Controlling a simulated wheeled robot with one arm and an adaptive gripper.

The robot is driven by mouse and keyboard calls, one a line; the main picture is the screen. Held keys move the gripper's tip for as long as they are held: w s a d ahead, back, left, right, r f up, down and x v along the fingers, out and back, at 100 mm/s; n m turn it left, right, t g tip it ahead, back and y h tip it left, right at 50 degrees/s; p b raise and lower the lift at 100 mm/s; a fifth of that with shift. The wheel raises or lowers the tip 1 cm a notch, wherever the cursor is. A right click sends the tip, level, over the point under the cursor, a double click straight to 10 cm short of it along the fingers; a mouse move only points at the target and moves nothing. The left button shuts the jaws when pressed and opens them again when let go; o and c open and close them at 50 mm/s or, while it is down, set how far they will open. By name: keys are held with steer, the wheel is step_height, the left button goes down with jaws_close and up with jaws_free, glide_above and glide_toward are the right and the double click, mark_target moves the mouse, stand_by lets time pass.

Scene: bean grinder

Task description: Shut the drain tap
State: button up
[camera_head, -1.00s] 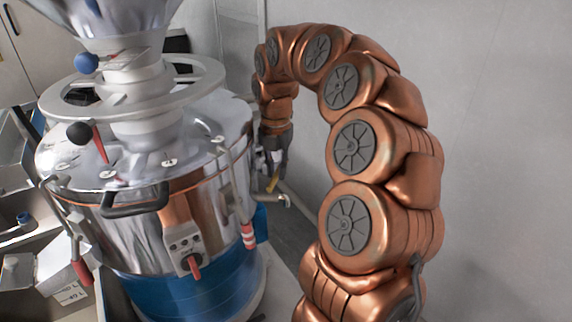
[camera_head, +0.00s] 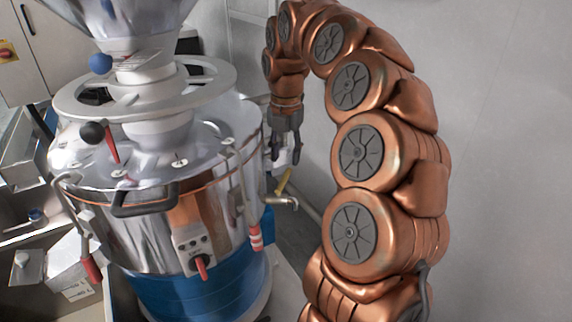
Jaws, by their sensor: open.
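The drain tap (camera_head: 281,201) sticks out from the right side of the steel grinder drum. It has a short metal spout and a yellow lever (camera_head: 284,181) that points up and to the right. My gripper (camera_head: 285,160) hangs fingers down just above the tap, beside the drum's right side. Its dark fingers are apart and empty, and I see no contact with the lever. The steel grinder (camera_head: 115,232) stands at the left on a blue base.
A red-handled clamp (camera_head: 255,238) hangs on the drum just left of the tap. A pale wall (camera_head: 500,130) is at the right. Boxes (camera_head: 72,268) stand at the left.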

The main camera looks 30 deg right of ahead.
mark_target(286, 175)
step_height(286, 175, up, 7)
steer(key=shift+f, duration=0.2)
stand_by(0.3)
